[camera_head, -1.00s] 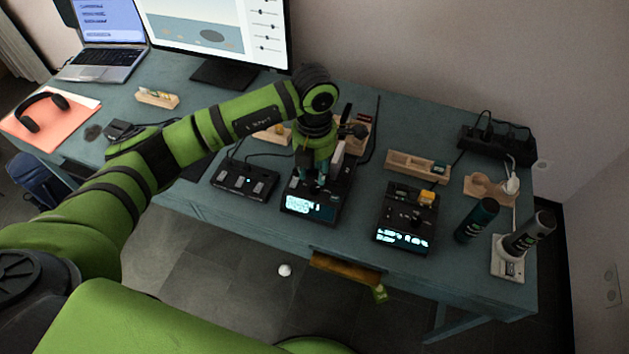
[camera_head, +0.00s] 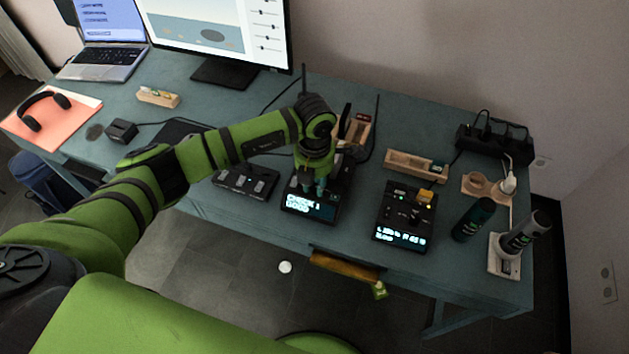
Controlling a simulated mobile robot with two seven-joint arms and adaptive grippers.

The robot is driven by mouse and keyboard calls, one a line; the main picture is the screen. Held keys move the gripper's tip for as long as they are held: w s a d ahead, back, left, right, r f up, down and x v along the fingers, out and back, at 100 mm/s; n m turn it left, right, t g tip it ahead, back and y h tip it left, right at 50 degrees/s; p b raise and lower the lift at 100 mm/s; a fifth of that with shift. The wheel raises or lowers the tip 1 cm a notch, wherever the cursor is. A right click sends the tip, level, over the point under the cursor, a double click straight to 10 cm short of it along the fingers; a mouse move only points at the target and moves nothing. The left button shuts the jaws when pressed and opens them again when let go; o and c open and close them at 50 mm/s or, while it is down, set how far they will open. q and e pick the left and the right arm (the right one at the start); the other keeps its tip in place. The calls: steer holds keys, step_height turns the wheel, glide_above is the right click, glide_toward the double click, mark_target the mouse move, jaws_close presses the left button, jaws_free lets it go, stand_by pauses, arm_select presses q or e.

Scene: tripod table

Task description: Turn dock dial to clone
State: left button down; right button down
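A black dock (camera_head: 309,209) with a lit screen along its front edge stands in the middle of the blue-green table. My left gripper (camera_head: 314,188) points down over it, with its fingertips at the top face just behind the screen. The fingers and wrist hide most of that face, so I cannot make out a dial or whether the fingers grip one. The screen text is too small to read. A second black device (camera_head: 402,218) with a lit screen and a yellow piece on top (camera_head: 425,195) stands to the right. My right gripper is not in view.
A flat black unit (camera_head: 246,181) lies left of the dock. A wooden tray (camera_head: 416,165), a power strip (camera_head: 495,146), a dark teal cylinder (camera_head: 473,220) and a grey-black cylinder (camera_head: 524,232) are to the right. The monitor (camera_head: 217,32) stands behind.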

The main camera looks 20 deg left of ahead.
mark_target(315, 187)
arm_select(q)
steer(key=shift+n, duration=0.3)
steer(key=n+b, duration=0.1)
steer(key=n, duration=1)
stand_by(0.5)
steer(key=c, duration=1.3)
jaws_free()
steer(key=shift+r, duration=0.1)
step_height(315, 187, up, 12)
steer(key=shift+d, duration=0.1)
